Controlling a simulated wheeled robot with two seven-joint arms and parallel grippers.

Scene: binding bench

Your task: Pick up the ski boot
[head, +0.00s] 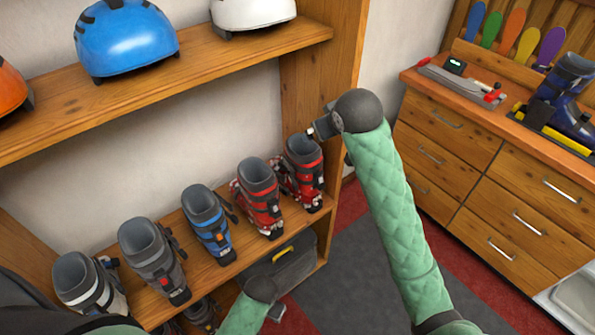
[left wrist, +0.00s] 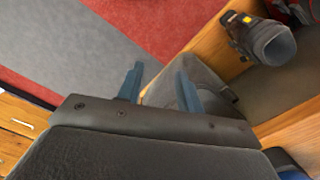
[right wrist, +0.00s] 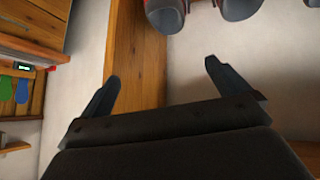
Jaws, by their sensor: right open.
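A row of ski boots stands upright on the wooden shelf in the head view: a white-and-grey boot (head: 78,283), a grey boot (head: 152,258), a blue boot (head: 208,225), a red boot (head: 259,198) and another red boot (head: 301,172) at the right end. My right gripper (head: 316,129) is above the right-end red boot, apart from it. In the right wrist view it is open and empty (right wrist: 162,72), with two boots partly visible at the top edge. My left gripper (left wrist: 157,72) has its fingers apart, low beside a dark case; I see nothing gripped.
The dark case (head: 293,268) with a yellow handle is below the boot shelf. A blue helmet (head: 125,40) and other helmets sit on the upper shelf. The shelf's upright (head: 345,50) is close to my right gripper. A drawer bench (head: 480,160) stands right, holding a dark-blue boot (head: 568,95).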

